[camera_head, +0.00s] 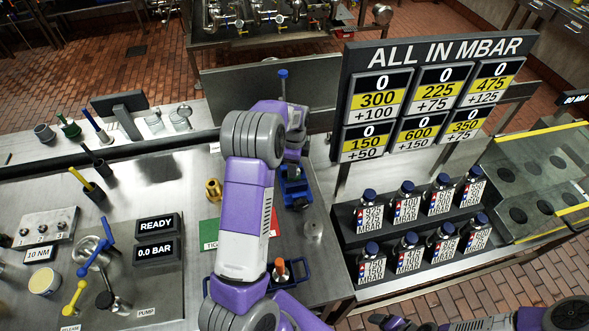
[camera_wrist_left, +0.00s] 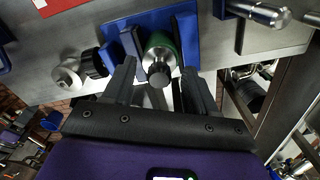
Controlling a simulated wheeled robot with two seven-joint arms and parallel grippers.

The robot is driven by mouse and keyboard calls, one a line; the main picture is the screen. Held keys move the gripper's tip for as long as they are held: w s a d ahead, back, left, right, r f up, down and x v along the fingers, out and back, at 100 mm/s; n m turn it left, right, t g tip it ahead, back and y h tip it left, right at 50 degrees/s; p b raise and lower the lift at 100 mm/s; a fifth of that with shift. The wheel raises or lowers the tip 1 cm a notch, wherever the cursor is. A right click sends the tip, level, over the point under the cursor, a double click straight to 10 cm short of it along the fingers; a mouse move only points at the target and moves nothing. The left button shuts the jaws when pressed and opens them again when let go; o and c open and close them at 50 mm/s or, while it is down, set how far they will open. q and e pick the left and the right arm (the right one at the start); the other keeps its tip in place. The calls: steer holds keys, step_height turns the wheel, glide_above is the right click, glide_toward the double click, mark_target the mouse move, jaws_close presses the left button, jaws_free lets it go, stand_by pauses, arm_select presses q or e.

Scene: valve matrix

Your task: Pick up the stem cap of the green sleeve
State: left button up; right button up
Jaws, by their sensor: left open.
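In the left wrist view, a metal stem body with a green sleeve (camera_wrist_left: 160,43) sits in a blue holder (camera_wrist_left: 192,38). Its dark round stem cap (camera_wrist_left: 159,77) faces the camera. My left gripper (camera_wrist_left: 158,70) is open, with one black finger on each side of the cap and sleeve. I see no clear contact, and nothing is gripped. In the head view, my left arm reaches over the bench to a blue holder (camera_head: 293,188), and its wrist hides the green sleeve. My right arm is partly in view at the bottom right; its jaws are not clear.
In the left wrist view, a metal fitting with a black knob (camera_wrist_left: 93,64) stands left of the holder, and a metal cylinder (camera_wrist_left: 262,14) lies right. In the head view, a rack of labelled bottles (camera_head: 404,240) and a pressure board (camera_head: 430,95) stand right of my left arm.

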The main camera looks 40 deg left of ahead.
arm_select(q)
steer(key=shift+s+f, duration=0.1)
steer(key=shift+f, duration=0.1)
jaws_close()
stand_by(0.3)
